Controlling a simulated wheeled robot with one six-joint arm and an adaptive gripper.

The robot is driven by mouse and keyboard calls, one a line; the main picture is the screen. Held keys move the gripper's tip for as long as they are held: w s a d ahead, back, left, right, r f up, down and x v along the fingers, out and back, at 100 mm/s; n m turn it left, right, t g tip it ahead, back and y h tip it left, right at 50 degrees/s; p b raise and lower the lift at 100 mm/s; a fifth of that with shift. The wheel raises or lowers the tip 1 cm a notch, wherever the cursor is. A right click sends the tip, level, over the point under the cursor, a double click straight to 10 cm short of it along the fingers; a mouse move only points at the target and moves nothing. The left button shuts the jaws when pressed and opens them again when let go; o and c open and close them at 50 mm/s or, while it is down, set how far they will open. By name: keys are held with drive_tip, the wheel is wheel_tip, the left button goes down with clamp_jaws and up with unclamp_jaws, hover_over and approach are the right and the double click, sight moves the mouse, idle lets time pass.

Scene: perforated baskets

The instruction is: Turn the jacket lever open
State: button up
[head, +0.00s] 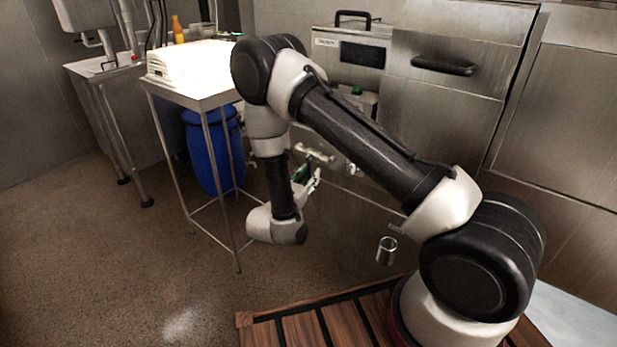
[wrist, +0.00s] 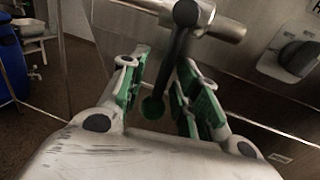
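In the wrist view a dark lever (wrist: 170,60) hangs down from a metal pipe fitting (wrist: 218,22) on the steel machine front. Its lower end is a rounded greenish knob. The lever lies between the two green-padded fingers of my gripper (wrist: 160,95), with gaps visible on both sides. My gripper is open. In the head view my gripper (head: 306,182) is low beside the steel front, just under the pale pipe fitting (head: 315,154). The lever itself is too small or hidden to make out there.
A dark round control knob (wrist: 299,57) is on the panel to the right in the wrist view. A blue barrel (head: 208,150) stands under a steel table (head: 195,98) at the left. A metal spout (head: 387,251) juts out lower right. The floor at left is clear.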

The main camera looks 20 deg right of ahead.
drive_tip(key=shift+d, duration=0.1)
drive_tip(key=shift+c, duration=0.5)
clamp_jaws()
